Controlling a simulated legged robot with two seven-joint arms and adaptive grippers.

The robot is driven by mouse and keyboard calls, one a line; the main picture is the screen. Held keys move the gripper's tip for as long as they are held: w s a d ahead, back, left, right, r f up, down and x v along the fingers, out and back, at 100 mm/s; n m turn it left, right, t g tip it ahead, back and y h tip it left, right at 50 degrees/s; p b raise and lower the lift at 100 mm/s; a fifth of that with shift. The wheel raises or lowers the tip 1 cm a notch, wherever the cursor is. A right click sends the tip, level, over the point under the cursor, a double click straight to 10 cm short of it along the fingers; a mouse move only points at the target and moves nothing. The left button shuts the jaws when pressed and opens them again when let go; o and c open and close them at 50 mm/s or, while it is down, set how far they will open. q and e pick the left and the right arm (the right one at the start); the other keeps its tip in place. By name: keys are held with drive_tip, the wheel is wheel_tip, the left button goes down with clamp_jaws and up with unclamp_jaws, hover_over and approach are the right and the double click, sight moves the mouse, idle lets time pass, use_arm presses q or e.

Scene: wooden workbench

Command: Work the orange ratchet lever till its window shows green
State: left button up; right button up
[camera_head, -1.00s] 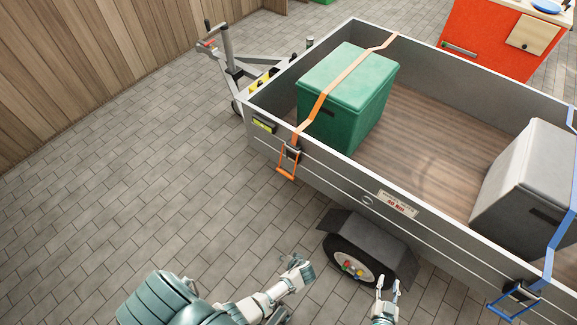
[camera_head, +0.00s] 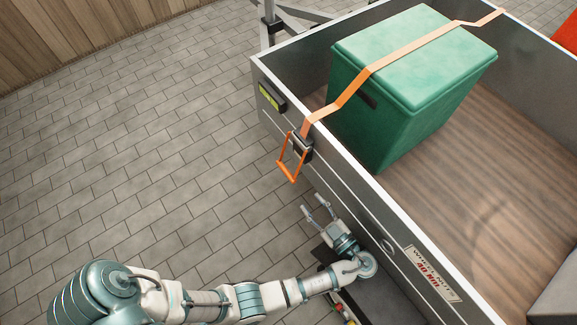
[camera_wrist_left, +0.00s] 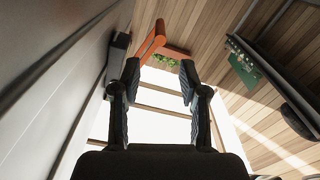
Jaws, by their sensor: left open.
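The orange ratchet lever (camera_head: 287,172) hangs as an open loop from the dark ratchet body (camera_head: 302,147) on the trailer's outer side wall. An orange strap (camera_head: 372,66) runs from the ratchet over the green box (camera_head: 420,50). My left gripper (camera_head: 314,203) is open and empty, below and slightly right of the lever, apart from it in the head view. In the left wrist view the lever (camera_wrist_left: 150,42) shows beyond the tips of my open left gripper (camera_wrist_left: 160,72). I cannot make out the ratchet's window colour. My right gripper is out of view.
The trailer's side wall (camera_head: 350,200) stands close beside my left gripper. A black-framed yellow-green panel (camera_head: 271,97) sits near its corner. The paved floor (camera_head: 160,150) to the left is clear.

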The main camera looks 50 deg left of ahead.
sight(279, 163)
use_arm(q)
drive_tip(key=a, duration=1)
drive_tip(key=w+a+b, duration=0.1)
drive_tip(key=a, duration=0.4)
drive_tip(key=shift+a, duration=0.1)
drive_tip(key=shift+w, duration=0.1)
clamp_jaws()
